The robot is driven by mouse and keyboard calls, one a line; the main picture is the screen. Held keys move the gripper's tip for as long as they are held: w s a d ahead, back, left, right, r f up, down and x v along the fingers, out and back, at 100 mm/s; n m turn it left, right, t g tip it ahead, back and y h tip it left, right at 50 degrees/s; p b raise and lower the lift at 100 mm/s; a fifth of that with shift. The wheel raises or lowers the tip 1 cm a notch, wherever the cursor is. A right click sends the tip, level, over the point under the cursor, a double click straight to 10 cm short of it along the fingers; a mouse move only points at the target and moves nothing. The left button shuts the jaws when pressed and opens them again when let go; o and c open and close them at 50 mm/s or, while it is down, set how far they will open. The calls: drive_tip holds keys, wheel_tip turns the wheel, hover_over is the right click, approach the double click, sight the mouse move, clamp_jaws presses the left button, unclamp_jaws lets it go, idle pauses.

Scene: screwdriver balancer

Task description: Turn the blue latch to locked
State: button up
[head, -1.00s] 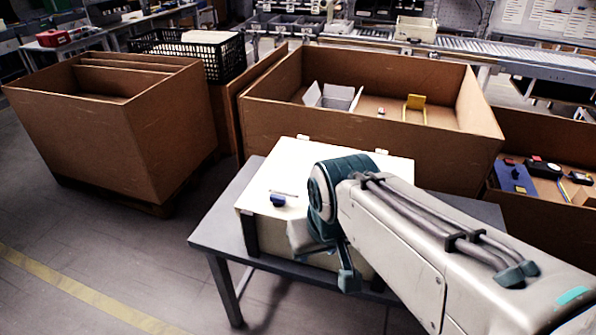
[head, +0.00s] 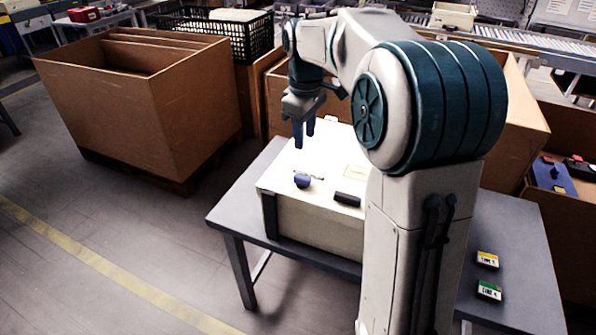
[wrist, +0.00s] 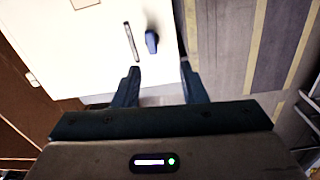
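The blue latch (head: 303,181) is a small dark-blue knob on the top face of a white box (head: 310,232), near its left front corner. A thin dark-edged line lies right beside it. My gripper (head: 304,139) points down above the box, apart from and above the latch. In the wrist view the latch (wrist: 152,42) is elongated and lies beyond my gripper's fingertips (wrist: 161,75), between their lines. The line mark (wrist: 131,42) is to its left, roughly parallel. The fingers are spread with nothing between them.
A black handle (head: 347,199) sits on the box's front top edge. The box stands on a grey table (head: 510,235), which holds a yellow-topped block (head: 487,260) and a green-topped block (head: 489,291). Large cardboard bins (head: 140,110) stand behind and left. Floor at left is clear.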

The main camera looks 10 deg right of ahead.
sight(302, 177)
drive_tip(key=shift+n, duration=0.6)
drive_tip(key=w+f, duration=0.1)
drive_tip(key=f, duration=0.4)
drive_tip(key=w+f, duration=0.1)
drive_tip(key=f, duration=0.4)
drive_tip(key=w+f, duration=0.1)
drive_tip(key=f, duration=0.4)
drive_tip(key=shift+d+f, duration=0.15)
drive_tip(key=shift+f, duration=0.05)
clamp_jaws()
